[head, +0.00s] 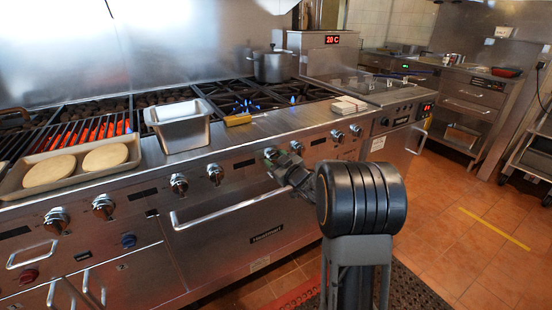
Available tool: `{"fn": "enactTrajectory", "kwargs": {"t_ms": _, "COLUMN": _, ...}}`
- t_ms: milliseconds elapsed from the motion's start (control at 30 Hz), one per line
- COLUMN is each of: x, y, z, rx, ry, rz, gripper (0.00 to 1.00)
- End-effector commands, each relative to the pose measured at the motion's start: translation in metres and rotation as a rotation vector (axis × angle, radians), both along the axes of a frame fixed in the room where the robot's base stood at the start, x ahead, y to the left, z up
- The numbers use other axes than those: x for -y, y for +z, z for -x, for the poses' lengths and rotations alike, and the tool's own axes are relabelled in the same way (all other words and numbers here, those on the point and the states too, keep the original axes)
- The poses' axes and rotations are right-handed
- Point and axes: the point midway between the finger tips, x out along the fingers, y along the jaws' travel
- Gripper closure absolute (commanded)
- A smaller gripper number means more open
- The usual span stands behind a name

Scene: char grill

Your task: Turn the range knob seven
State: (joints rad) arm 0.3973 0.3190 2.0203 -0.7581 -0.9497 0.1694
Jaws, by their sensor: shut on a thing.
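The range front (240,172) carries a row of silver and black control knobs. My gripper (273,157) is at the front panel, right of the middle of this row. It is shut on a range knob, which its jaws mostly hide. I cannot read a number on this knob. One free knob (296,147) sits just right of my gripper, and another knob (215,174) is to its left. Knobs (337,136) and (355,130) are farther right. How far the held knob is turned cannot be seen.
A long oven handle (222,212) juts out below the knobs. A metal pan (180,126), a yellow block (237,120) and a stack of pale squares (348,104) stand on the ledge above. Blue flames (246,106) burn behind.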

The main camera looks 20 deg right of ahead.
Motion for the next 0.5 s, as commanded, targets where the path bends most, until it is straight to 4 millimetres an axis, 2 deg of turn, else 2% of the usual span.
{"fn": "enactTrajectory", "kwargs": {"t_ms": 500, "x": 0.0019, "y": 0.0012, "z": -0.0002, "rx": -0.057, "ry": 0.000, "rz": -0.489, "gripper": 0.73}}
